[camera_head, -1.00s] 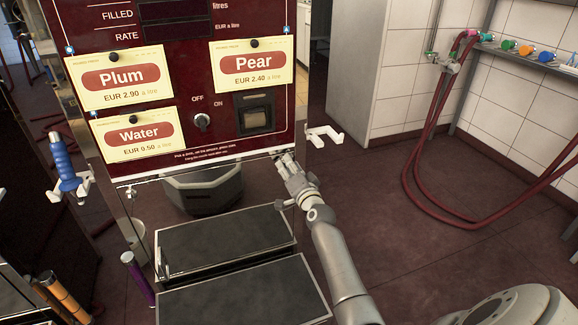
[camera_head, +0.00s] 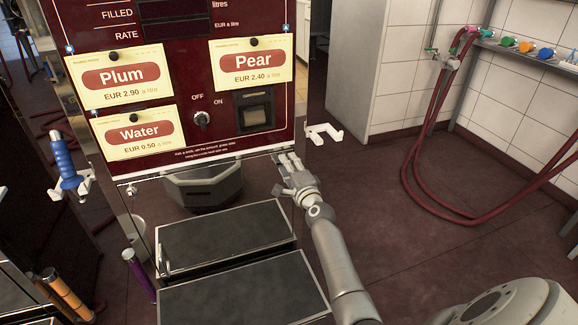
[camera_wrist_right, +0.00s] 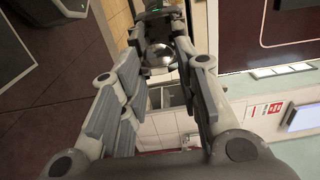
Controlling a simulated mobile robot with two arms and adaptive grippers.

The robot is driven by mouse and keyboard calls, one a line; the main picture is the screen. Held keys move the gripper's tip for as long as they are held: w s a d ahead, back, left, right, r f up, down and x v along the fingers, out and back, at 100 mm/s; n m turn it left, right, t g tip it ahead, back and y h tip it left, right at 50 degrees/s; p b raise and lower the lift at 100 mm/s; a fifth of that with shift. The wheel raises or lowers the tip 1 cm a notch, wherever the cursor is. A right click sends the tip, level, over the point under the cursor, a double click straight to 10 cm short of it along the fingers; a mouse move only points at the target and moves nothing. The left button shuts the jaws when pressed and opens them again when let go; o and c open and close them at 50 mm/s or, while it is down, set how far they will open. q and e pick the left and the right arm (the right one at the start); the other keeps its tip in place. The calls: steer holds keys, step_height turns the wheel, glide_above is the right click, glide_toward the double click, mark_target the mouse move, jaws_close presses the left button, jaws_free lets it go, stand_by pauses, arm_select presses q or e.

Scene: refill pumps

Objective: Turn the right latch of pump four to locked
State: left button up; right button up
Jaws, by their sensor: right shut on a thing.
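The pump front (camera_head: 180,100) is dark red with Plum, Pear and Water price cards. A small metal latch (camera_head: 130,190) hangs at its lower left corner. My right gripper (camera_head: 289,163) reaches up to the lower right corner of the front. In the wrist view my right gripper (camera_wrist_right: 161,50) is shut on a small metal piece (camera_wrist_right: 160,53), which looks like the right latch. The fingers hide most of it, so its locked or unlocked position cannot be told. No pump number is readable. My left gripper is not in view.
A white hook (camera_head: 324,133) sticks out just right of the pump. A blue-handled nozzle (camera_head: 66,165) hangs at the left. Dark steps (camera_head: 225,238) lie below the front. Red hoses (camera_head: 415,165) hang by the tiled wall; the floor between is clear.

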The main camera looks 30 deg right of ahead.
stand_by(0.4)
steer(key=o, duration=1)
steer(key=shift+d, duration=0.1)
steer(key=v, duration=1.2)
